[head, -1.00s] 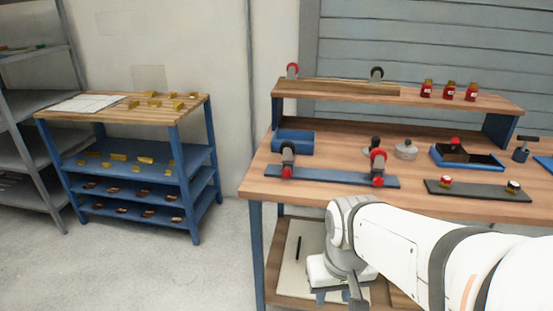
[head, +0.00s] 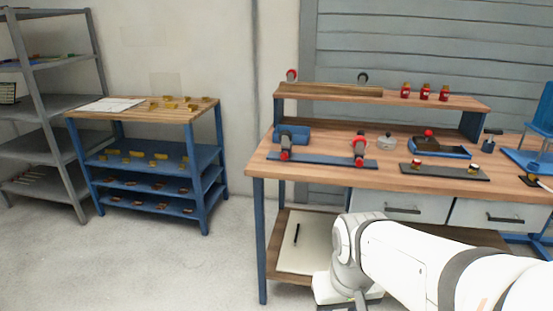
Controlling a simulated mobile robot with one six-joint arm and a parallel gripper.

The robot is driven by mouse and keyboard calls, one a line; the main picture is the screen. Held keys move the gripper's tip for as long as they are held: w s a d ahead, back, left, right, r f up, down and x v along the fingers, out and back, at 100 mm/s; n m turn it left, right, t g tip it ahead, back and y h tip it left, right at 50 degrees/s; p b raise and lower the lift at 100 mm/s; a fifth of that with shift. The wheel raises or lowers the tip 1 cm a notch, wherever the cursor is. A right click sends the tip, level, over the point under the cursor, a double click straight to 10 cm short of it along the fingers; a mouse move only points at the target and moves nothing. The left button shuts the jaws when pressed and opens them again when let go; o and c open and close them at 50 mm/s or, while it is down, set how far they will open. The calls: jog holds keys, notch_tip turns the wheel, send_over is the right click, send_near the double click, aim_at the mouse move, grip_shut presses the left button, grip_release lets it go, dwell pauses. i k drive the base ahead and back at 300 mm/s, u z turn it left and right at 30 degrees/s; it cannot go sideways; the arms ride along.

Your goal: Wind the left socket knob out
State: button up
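A blue bar (head: 320,161) lies along the front left of the wooden bench. It carries a left upright fixture (head: 286,140) and a right upright fixture (head: 361,137), each dark with red parts. A red knob (head: 285,156) shows low on the left fixture; which way it is wound is too small to tell. My gripper (head: 358,302) is in front of the bench, below its top and away from the fixtures. It is mostly cut off by the bottom edge and partly hidden by my wrist, so its fingers cannot be read.
The bench top (head: 263,166) also holds a dark plate (head: 440,172) with two small knobs and a blue tray (head: 468,153). Red jars (head: 424,91) stand on the raised shelf (head: 460,100). A blue rack (head: 205,165) stands left, with clear floor (head: 160,265) before it.

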aim_at(285, 157)
jog(key=u, duration=0.15)
jog(key=i, duration=0.9)
jog(key=z, duration=0.05)
